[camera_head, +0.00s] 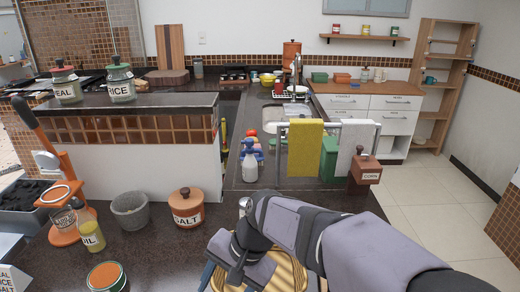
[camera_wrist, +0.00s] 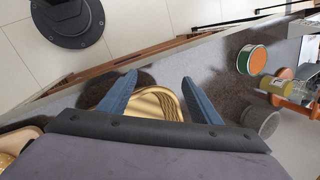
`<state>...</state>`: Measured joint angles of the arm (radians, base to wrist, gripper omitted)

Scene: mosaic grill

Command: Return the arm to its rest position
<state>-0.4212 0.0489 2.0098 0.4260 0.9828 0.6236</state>
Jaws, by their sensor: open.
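My arm reaches in from the lower right in the head view. My gripper (camera_head: 220,277) is over the near part of the dark counter (camera_head: 165,255), at the left edge of a ribbed golden tray (camera_head: 290,272). In the wrist view, the two blue fingers of my gripper (camera_wrist: 158,79) stand wide apart with nothing between them. The golden tray (camera_wrist: 155,104) shows below and beyond the fingers, partly hidden by the gripper body. I cannot tell how far the gripper is above it.
Left of the gripper stand a SALT jar (camera_head: 187,207), a grey pot (camera_head: 130,211), an oil bottle (camera_head: 91,235) and an orange-lidded tin (camera_head: 106,277). A towel rack with a yellow towel (camera_head: 304,148) and a CORN box (camera_head: 365,168) stand beyond the arm. The floor (camera_head: 430,200) at right is clear.

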